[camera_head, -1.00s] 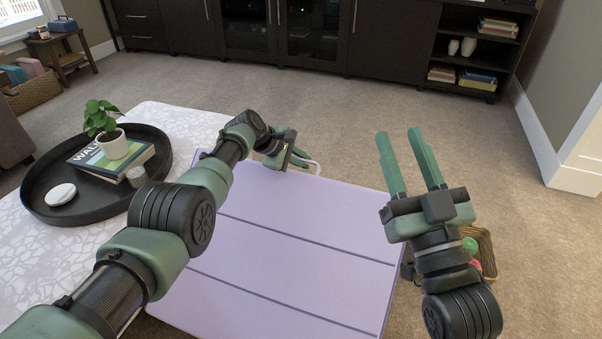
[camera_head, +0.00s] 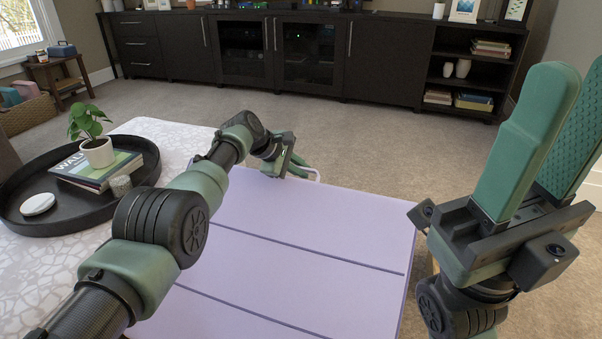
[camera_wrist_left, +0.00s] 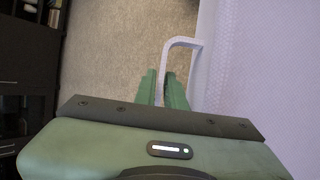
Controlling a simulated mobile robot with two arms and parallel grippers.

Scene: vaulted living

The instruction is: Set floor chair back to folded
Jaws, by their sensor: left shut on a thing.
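The floor chair (camera_head: 290,255) is a lilac padded panel with dark seam lines, in the lower middle of the head view. A pale loop handle (camera_head: 312,172) sticks out at its far edge. My left gripper (camera_head: 300,170) is at that far edge, shut on the loop. In the left wrist view, the fingers (camera_wrist_left: 164,88) close around one side of the white loop (camera_wrist_left: 183,42), beside the lilac fabric (camera_wrist_left: 255,80). My right gripper (camera_head: 555,135) is raised at the right, its two green fingers apart and empty. The rest of the chair is hidden below the panel and the frame edge.
A pale patterned table (camera_head: 170,135) stands left of the chair, bearing a black round tray (camera_head: 75,230) with a plant (camera_head: 92,135), books and small items. A dark cabinet (camera_head: 380,60) lines the far wall. Carpet (camera_head: 360,150) between is clear.

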